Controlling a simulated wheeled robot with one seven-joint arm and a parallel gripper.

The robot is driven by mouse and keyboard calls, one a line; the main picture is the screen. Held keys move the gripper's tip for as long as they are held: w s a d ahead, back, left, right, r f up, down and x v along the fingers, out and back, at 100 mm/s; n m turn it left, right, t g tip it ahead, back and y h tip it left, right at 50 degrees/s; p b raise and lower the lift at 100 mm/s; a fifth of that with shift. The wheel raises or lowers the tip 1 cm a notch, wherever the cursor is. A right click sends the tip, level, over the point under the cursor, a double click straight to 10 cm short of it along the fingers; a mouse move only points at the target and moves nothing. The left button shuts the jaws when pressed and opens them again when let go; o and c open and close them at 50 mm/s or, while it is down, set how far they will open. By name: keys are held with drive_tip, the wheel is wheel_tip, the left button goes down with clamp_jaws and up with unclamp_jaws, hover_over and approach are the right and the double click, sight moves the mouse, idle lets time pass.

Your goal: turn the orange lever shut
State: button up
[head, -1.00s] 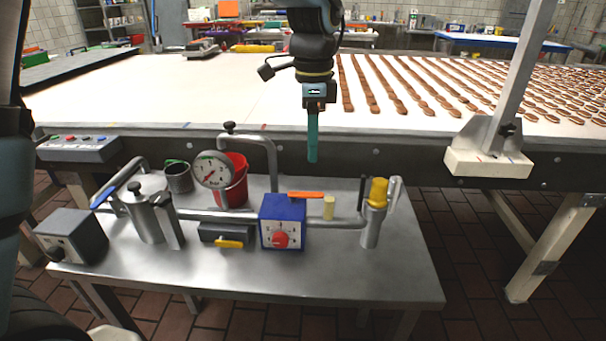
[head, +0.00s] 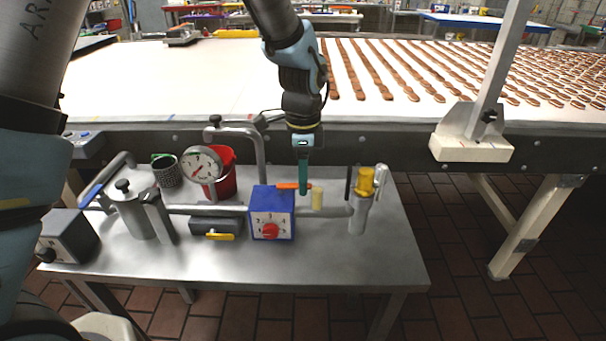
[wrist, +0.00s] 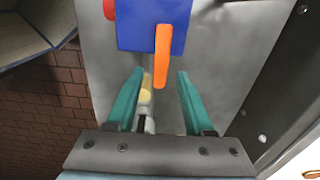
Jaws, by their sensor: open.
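The orange lever (head: 290,185) sticks out at the top of the blue box (head: 270,203), lying across to the right in the head view. In the wrist view the lever (wrist: 161,57) runs from the blue box (wrist: 150,27) toward my gripper. My gripper (head: 303,190) points down at the lever's right end. In the wrist view my gripper (wrist: 158,72) is open, with teal fingers apart. The lever's free end lies between the finger lines, nearer the right finger; contact cannot be told. The blue box has a red knob (head: 270,231) on its front.
A pale yellow cylinder (head: 318,200) stands on the pipe just right of the lever. A yellow-topped fitting (head: 362,200) is farther right. A gauge (head: 203,165), red bucket (head: 222,175) and bent pipe (head: 262,150) stand left. The steel table (head: 330,262) is bare in front.

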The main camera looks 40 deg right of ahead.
clamp_jaws()
idle(0.3)
idle(0.3)
